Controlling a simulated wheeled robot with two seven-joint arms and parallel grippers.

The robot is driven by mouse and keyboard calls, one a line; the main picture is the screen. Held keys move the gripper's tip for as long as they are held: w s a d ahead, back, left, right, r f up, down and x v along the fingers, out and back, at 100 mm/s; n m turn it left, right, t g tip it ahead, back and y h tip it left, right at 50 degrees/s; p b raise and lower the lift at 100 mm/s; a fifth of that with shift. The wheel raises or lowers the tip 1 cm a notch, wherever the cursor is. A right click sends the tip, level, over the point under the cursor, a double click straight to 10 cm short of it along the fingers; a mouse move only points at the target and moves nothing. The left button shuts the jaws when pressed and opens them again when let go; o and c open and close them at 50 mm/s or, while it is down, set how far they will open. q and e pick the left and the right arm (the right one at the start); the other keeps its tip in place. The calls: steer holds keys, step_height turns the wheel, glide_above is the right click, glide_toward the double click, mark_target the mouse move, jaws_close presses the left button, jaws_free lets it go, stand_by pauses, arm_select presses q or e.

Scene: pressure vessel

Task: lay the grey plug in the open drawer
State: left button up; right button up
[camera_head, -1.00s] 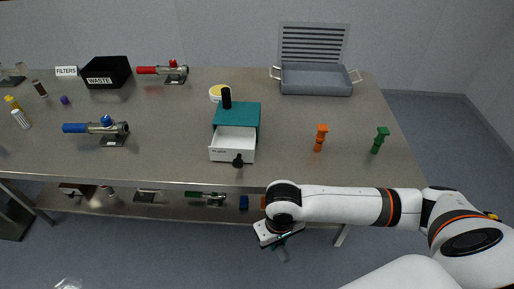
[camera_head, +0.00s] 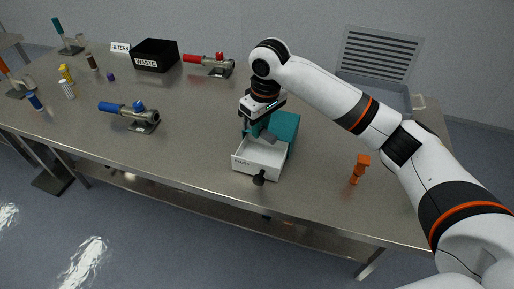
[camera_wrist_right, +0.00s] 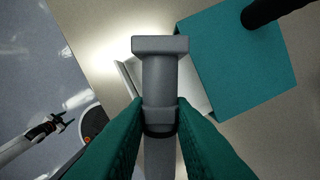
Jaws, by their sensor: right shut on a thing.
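My right gripper (camera_head: 262,130) is over the open white drawer (camera_head: 250,163) of the small teal cabinet (camera_head: 286,126). In the right wrist view its teal fingers (camera_wrist_right: 160,118) are shut on the grey plug (camera_wrist_right: 160,75), with the plug's wide flat end pointing away from the gripper. In the head view the plug (camera_head: 268,136) is small and partly hidden, just above the drawer's opening; I cannot tell whether it touches the drawer. The drawer looks empty. A small white-and-black arm end at the lower left of the wrist view seems to be my left gripper (camera_wrist_right: 58,124); its jaws are unclear.
The drawer's black knob (camera_head: 259,178) sticks out in front. An orange plug-like piece (camera_head: 359,168) stands to the right. A blue-handled valve (camera_head: 132,113), a red-handled valve (camera_head: 210,63) and a black waste bin (camera_head: 156,54) stand to the left. A grey crate (camera_head: 390,97) is behind my arm.

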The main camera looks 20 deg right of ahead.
steer(key=shift+w+f, duration=0.55)
steer(key=shift+s+f+p, duration=0.2)
steer(key=shift+f+p, duration=0.05)
steer(key=shift+f, duration=0.3)
steer(key=shift+s+f+p, duration=0.2)
steer(key=shift+f+p, duration=0.05)
steer(key=shift+f, duration=0.6)
step_height(320, 180, down, 5)
steer(key=shift+w+r+p, duration=0.1)
steer(key=shift+w+p, duration=0.05)
steer(key=shift+p, duration=0.3)
steer(key=shift+f, duration=0.2)
arm_select(q)
steer(key=shift+s+d+r, duration=0.15)
steer(key=shift+r, duration=0.3)
steer(key=shift+s+d+r, duration=0.1)
steer(key=shift+r, duration=0.35)
steer(key=shift+r, duration=0.1)
arm_select(e)
steer(key=shift+f, duration=0.15)
arm_select(q)
steer(key=shift+r, duration=0.1)
arm_select(e)
steer(key=shift+f, duration=0.35)
steer(key=shift+f, duration=0.1)
